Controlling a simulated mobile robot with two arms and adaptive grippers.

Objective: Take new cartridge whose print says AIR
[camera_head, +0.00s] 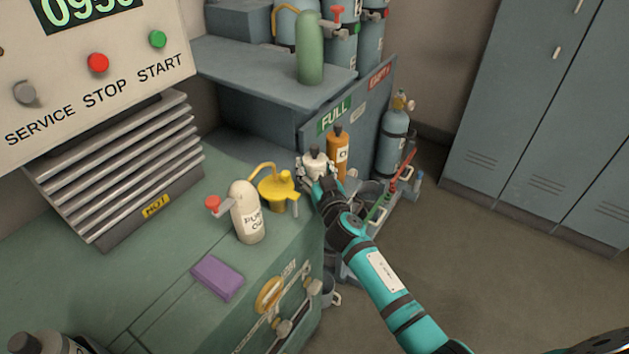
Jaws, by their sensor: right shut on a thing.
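My right gripper (316,177) reaches in at the end of the teal arm, just beyond the right edge of the green bench. It is shut on a pale cartridge with a dark cap (315,157). The gripper hides most of this cartridge, and no print on it can be read. An orange cartridge (337,158) with a dark cap stands upright just behind and to the right. It bears a white label whose print is too small to read for sure. My left gripper is not in view.
On the bench (110,265) stand a cream bottle with a red valve (246,214), a yellow funnel-like can (281,190) and a purple block (218,278). A panel with a FULL sign (334,115) and a blue cylinder (391,142) stand behind.

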